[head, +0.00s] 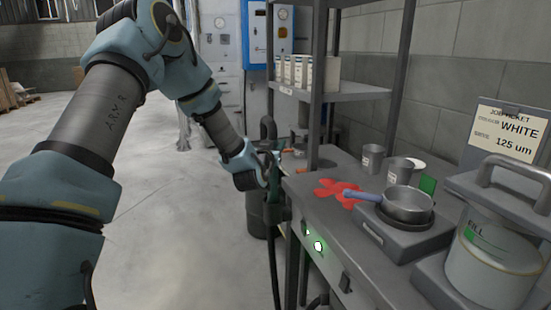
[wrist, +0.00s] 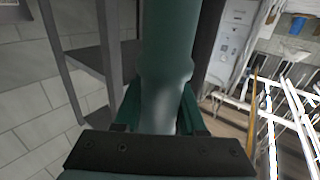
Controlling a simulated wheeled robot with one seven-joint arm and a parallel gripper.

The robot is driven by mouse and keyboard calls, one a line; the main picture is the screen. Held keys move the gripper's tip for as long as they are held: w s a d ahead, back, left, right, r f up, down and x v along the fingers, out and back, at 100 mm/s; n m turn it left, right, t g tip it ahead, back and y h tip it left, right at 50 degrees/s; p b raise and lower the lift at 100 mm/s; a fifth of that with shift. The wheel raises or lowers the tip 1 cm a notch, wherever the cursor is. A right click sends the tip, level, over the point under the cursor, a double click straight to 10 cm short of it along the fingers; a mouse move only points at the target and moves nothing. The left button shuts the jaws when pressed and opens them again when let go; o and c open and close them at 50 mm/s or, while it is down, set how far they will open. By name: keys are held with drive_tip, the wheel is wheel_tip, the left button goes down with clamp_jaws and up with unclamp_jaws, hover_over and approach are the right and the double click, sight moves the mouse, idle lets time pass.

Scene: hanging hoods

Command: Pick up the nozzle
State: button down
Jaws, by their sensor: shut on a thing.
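The nozzle shows in the wrist view as a dark green, rounded tube (wrist: 167,40) that runs up from between my fingers. My gripper (wrist: 160,112) is shut around its narrower, paler part. In the head view my gripper (head: 268,168) is at the left end of the bench, beside a shelf post. A dark green piece (head: 273,196), which seems to be the nozzle, hangs there with a dark hose below it. The nozzle's tip cannot be made out.
The grey bench (head: 335,268) carries a red splat (head: 335,188), cups (head: 372,160), a pan (head: 408,204) on a scale and a lidded pot (head: 490,265). A shelf rack (head: 318,90) rises close by my gripper. The floor (head: 170,240) to the left is clear.

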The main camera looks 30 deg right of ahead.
wheel_tip(320, 180, up, 22)
drive_tip(key=p, duration=0.3)
drive_tip(key=shift+r, duration=0.25)
idle(0.9)
